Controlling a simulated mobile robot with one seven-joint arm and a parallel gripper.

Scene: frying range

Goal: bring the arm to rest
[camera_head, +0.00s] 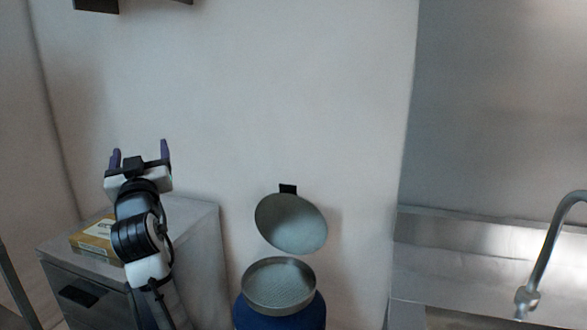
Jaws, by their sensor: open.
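My gripper (140,158) is in the left part of the head view. Its two purple fingers point up and stand apart, with nothing between them. It is raised above a grey cabinet, in front of the plain wall. My arm below it is white and black and comes up from the lower left. It hides part of the cabinet and of a box on top.
The grey cabinet (197,225) carries a yellow box (92,238). Right of it stands a blue container (275,317) with a round metal pan-like top (278,286) and a raised round lid (291,222). A metal sink unit with a tap (548,250) is at right.

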